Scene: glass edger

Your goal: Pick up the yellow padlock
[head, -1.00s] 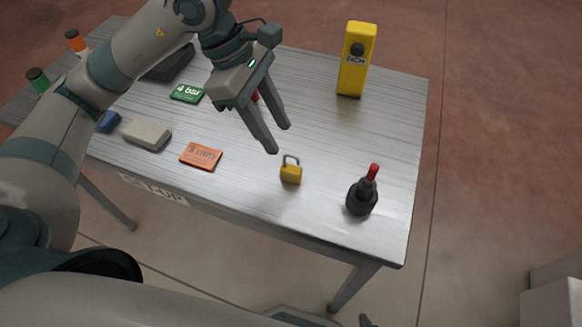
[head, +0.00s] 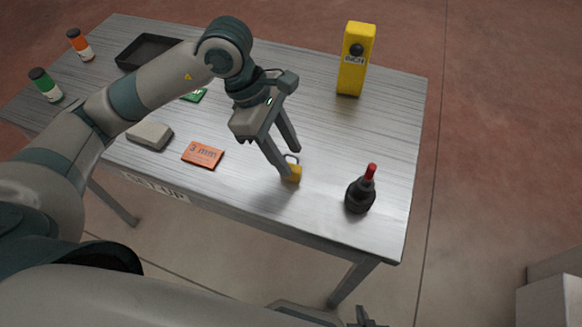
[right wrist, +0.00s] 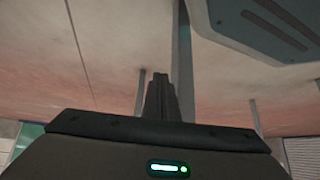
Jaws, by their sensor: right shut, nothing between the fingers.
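The yellow padlock (head: 294,174) stands on the metal table with its grey shackle up, right of the orange card. My left gripper (head: 290,163) is open and reaches down to it. One finger is in front of the padlock's left side and hides part of it; the other is behind it, near the shackle. I cannot tell whether either finger touches it. My right gripper (right wrist: 162,95) is shut and empty, below the table in the right wrist view; only its tip shows at the bottom of the head view (head: 364,318).
A dark bottle-like object with a red top (head: 361,190) stands right of the padlock. A yellow box (head: 354,70) stands at the back. The table's front edge is close.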

